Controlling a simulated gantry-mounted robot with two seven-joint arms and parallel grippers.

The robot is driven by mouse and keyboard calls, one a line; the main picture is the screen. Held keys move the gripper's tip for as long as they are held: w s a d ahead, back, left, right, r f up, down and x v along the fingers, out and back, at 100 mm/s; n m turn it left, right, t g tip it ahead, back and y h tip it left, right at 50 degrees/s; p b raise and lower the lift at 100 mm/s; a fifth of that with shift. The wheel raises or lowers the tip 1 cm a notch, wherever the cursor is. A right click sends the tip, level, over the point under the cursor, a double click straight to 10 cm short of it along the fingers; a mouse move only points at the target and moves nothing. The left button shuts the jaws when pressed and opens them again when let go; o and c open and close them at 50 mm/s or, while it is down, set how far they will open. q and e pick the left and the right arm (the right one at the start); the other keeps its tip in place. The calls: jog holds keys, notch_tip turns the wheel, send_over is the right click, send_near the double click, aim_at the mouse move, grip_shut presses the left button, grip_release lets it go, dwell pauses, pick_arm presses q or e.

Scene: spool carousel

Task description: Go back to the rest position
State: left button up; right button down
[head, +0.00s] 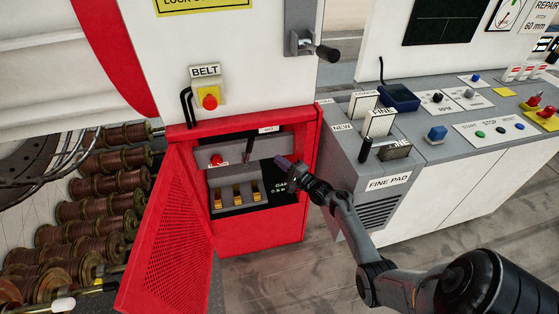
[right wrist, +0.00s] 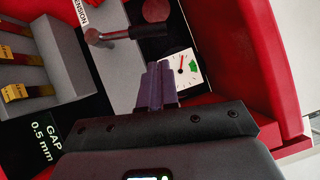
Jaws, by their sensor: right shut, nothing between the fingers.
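My right arm comes in from the lower right of the head view. Its gripper (head: 284,163) is at the mouth of the open red cabinet (head: 262,232), to the right of the lever inside. In the right wrist view the gripper's fingers (right wrist: 157,84) are together with nothing between them. They are just below the dark lever handle (right wrist: 148,31) and beside a small dial (right wrist: 187,68); I cannot tell whether they touch anything. My left gripper does not show in either view.
The red perforated door (head: 168,232) stands open on the left. Inside are a red knob (head: 216,159) and several brass pieces (head: 238,194). A grey control desk (head: 440,150) is at the right. Spools (head: 95,190) fill the left side. Floor (head: 300,265) is clear in front.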

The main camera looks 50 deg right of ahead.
jog(key=s+a+f+n+g, duration=0.2)
jog(key=s+a+n+g, duration=0.1)
jog(key=a+n, duration=0.25)
jog(key=s+a+f+n+g+y, duration=0.1)
jog(key=s+a+f+n+g, duration=0.15)
jog(key=a+n, duration=0.35)
jog(key=s+a+f+n+g, duration=0.2)
jog(key=s+a+n+g, duration=0.15)
jog(key=a, duration=0.45)
jog(key=s+a+r+n+g+y, duration=0.1)
jog(key=s+a+r+n+g, duration=0.25)
jog(key=s+a, duration=0.6)
jog(key=s+a+r+n+g+y, duration=0.1)
jog(key=s+a+r+n+g, duration=0.15)
jog(key=s+a+n, duration=0.45)
notch_tip(320, 180, up, 36)
jog(key=s+m+p, duration=0.2)
jog(key=p, duration=3.5)
jog(key=shift+s+g, duration=0.3)
jog(key=shift+a, duration=0.1)
